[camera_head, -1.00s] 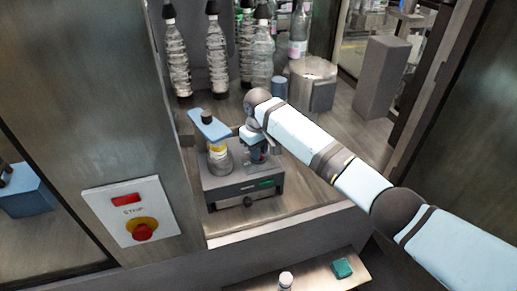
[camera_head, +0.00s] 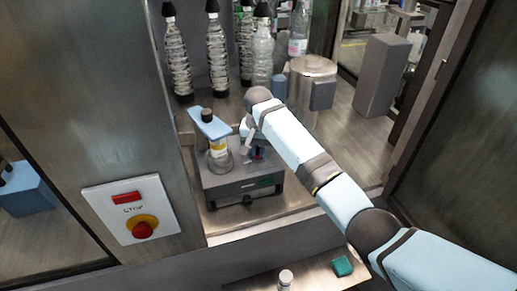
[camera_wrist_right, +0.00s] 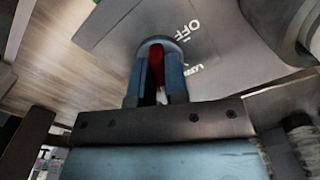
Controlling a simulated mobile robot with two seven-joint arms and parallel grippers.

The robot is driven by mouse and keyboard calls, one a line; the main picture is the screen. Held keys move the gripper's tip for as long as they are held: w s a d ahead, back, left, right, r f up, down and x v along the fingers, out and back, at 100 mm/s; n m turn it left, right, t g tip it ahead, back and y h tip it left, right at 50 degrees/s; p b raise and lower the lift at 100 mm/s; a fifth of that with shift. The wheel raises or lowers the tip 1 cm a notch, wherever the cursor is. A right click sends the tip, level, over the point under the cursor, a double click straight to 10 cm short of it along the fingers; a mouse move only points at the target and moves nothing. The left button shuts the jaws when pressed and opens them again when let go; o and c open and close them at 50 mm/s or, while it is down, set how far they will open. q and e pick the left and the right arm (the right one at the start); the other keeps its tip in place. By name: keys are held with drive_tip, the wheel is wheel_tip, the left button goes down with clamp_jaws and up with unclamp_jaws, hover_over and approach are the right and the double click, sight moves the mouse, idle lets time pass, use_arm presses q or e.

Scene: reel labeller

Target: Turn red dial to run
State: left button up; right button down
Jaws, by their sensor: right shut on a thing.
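The red dial (camera_wrist_right: 157,66) stands on the grey top of a small machine, and my right gripper (camera_wrist_right: 157,88) is shut on it, one blue finger on each side. The word OFF is printed to the upper right of the dial in the right wrist view. A second word beside it is too partial to read. In the head view the grey machine (camera_head: 222,188) sits on the bench, and my right gripper (camera_head: 257,153) is over its right part, mostly hiding the dial. My left gripper is not in view.
A blue plate with a black knob (camera_head: 208,122) and a clear jar (camera_head: 220,160) are left of the gripper. Bottles (camera_head: 217,55) stand behind. A red stop button (camera_head: 143,229) is on the left panel. A metal cylinder (camera_head: 312,85) stands at back right.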

drive_tip(key=shift+m, duration=0.4)
drive_tip(key=c, duration=1.1)
unclamp_jaws()
drive_tip(key=shift+c, duration=0.2)
